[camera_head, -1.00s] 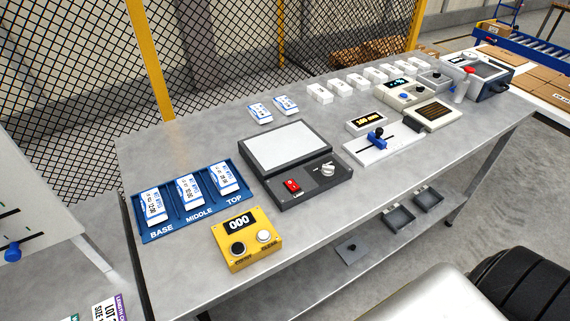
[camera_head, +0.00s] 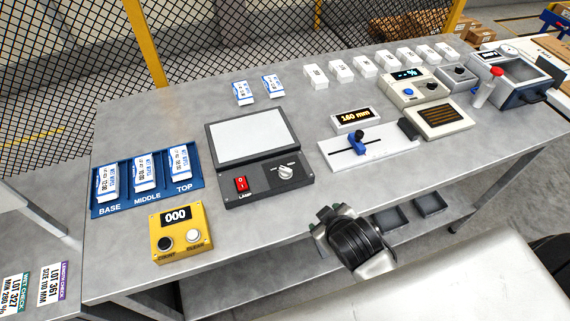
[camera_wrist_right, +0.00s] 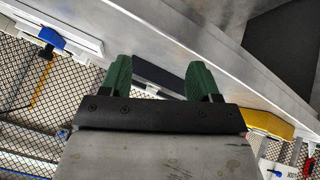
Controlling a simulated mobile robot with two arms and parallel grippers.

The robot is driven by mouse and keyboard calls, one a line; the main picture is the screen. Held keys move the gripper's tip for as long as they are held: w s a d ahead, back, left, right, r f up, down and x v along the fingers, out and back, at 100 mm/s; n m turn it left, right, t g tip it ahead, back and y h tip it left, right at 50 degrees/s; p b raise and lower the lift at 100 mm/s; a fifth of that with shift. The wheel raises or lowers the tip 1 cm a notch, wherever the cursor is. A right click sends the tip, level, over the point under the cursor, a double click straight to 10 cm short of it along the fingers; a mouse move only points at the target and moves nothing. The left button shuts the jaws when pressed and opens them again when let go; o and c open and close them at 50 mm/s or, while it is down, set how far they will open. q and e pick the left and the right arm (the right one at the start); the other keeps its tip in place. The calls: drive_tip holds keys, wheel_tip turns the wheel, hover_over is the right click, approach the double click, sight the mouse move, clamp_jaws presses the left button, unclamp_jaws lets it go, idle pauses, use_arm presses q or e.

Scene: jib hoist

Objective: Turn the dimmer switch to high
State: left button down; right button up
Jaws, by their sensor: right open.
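The dimmer switch is a round white knob (camera_head: 285,171) on the front panel of a dark grey light box (camera_head: 225,193) on the table. Its pointer position is too small to read surely. A red rocker switch (camera_head: 241,184) marked LAMP sits left of the knob. My right gripper (camera_head: 332,212) is at the table's front edge, to the right of and nearer than the light box, apart from the knob. In the right wrist view its two green fingers (camera_wrist_right: 159,78) are spread with nothing between them. My left gripper is in neither view.
A yellow counter box (camera_head: 181,232) stands at the front left, beside a blue tray (camera_head: 100,211) with several labelled packs. A white slider gauge (camera_head: 375,153) with a blue knob stands right of the light box. Bare table lies in front of the light box.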

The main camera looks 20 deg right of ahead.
drive_tip(key=w+a+r+n+t+y, duration=0.1)
drive_tip(key=w+a+r+n+t, duration=0.1)
drive_tip(key=w+r+n+t, duration=0.5)
drive_tip(key=w+a+r+n+t+y, duration=0.1)
drive_tip(key=w+a+r+n+t, duration=0.2)
drive_tip(key=r, duration=0.7)
drive_tip(key=w+a+r+n+t+y, duration=0.2)
drive_tip(key=a+r+n+y, duration=0.55)
drive_tip(key=n+y, duration=0.2)
drive_tip(key=s+a+r+n+g+y, duration=0.2)
drive_tip(key=a+n+g+y, duration=0.6)
drive_tip(key=n, duration=0.9)
drive_tip(key=n+g+h, duration=1.2)
drive_tip(key=n+h, duration=0.7)
drive_tip(key=n, duration=0.3)
approach(286, 168)
wheel_tip(286, 168, down, 8)
drive_tip(key=p, duration=0.3)
drive_tip(key=shift+f+p, duration=0.1)
drive_tip(key=shift+p, duration=0.25)
drive_tip(key=shift+f, duration=0.5)
